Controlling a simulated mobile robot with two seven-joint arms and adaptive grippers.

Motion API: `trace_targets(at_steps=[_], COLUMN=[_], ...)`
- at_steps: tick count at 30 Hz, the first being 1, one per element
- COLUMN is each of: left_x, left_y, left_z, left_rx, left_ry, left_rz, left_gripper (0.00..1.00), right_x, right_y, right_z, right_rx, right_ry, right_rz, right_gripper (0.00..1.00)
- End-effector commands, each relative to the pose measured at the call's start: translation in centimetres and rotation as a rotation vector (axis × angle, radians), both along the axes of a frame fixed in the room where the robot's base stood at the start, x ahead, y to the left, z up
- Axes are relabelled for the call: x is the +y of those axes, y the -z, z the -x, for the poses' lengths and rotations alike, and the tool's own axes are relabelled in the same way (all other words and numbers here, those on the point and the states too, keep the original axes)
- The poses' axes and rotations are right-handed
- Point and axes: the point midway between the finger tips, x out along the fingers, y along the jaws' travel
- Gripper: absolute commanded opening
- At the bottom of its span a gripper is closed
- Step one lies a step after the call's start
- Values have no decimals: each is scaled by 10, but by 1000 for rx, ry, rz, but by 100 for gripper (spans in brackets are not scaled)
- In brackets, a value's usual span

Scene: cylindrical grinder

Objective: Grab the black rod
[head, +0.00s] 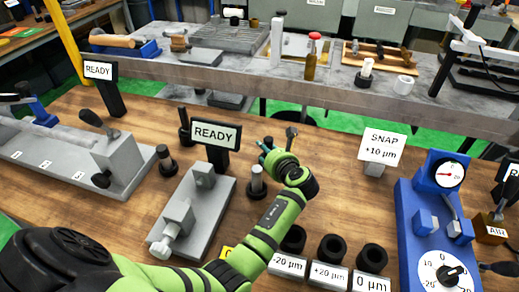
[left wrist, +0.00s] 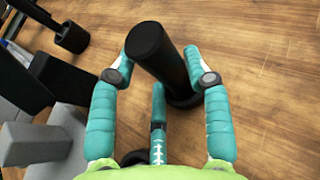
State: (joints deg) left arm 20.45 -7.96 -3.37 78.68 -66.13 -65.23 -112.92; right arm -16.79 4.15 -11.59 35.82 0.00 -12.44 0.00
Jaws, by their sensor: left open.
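A black rod (left wrist: 160,55) with a wider round foot stands on the wooden table in the left wrist view. The fingers of my left gripper (left wrist: 160,62) are open on both sides of it, and a third finger is near its lower part. I cannot tell whether any finger touches it. In the head view my left gripper (head: 268,148) reaches over the table beside a dark-topped upright rod (head: 291,133), which seems to be the same one; its lower part is hidden. My right gripper is not in view.
A black READY sign (head: 215,136) and a grey fixture (head: 208,205) are left of my gripper. A SNAP sign (head: 381,147) and blue gauge unit (head: 425,215) stand right.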

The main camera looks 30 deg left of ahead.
Motion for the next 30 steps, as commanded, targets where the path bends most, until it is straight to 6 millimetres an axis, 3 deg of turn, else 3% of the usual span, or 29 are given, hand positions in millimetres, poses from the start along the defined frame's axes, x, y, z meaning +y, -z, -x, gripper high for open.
trace_targets(at_steps=[6, 7, 10, 11, 22, 30], left_x=[-1, -1, -1, -1, 0, 0], left_y=[1, 1, 1, 1, -7, -57], left_z=[0, 0, 0, 0, -1, -1], left_rx=[1, 1, 1, 1, -3, -9], left_ry=[1, 1, 1, 1, 1, 1], left_rz=[3, 3, 3, 3, 1, 1], left_gripper=[49, 45, 5, 0, 0, 0], right_x=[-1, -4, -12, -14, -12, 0], right_y=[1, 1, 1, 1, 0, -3], right_z=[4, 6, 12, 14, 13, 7], right_rx=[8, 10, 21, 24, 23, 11], right_ry=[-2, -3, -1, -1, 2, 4], right_rz=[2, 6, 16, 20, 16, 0], right_gripper=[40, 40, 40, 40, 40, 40])
